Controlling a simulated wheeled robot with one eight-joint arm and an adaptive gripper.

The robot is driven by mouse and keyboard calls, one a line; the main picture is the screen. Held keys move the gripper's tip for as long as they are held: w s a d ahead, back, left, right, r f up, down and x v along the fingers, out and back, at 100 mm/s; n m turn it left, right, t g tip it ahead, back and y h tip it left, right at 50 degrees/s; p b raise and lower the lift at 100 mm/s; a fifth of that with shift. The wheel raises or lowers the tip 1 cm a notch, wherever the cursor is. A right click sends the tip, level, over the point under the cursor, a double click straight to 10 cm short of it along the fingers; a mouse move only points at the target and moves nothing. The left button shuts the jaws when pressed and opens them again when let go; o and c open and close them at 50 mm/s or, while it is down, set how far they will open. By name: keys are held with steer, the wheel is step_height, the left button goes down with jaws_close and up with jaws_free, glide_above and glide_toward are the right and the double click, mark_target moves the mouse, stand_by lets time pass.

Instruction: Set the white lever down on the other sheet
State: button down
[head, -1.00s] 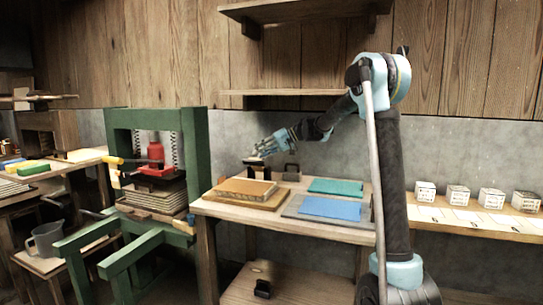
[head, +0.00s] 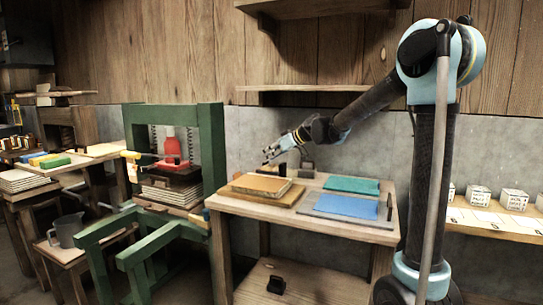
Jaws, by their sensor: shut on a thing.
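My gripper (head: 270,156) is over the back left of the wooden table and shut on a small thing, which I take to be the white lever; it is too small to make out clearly. A teal sheet (head: 352,185) lies at the back right of the table. A blue sheet (head: 346,206) lies in front of it on a grey board (head: 309,205). My gripper is to the left of both sheets and apart from them.
A brown block on a wooden board (head: 262,187) takes up the table's left part. Dark blocks (head: 307,169) stand at the back. A dark upright piece (head: 389,207) stands at the right edge. A green press (head: 216,155) stands left of the table.

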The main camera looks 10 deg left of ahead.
steer(key=shift+s+f, duration=0.25)
steer(key=shift+f, duration=0.05)
stand_by(0.4)
steer(key=c, duration=1.3)
jaws_free()
steer(key=shift+c, duration=0.2)
steer(key=shift+r, duration=0.1)
steer(key=v, duration=1.2)
steer(key=shift+w, duration=0.1)
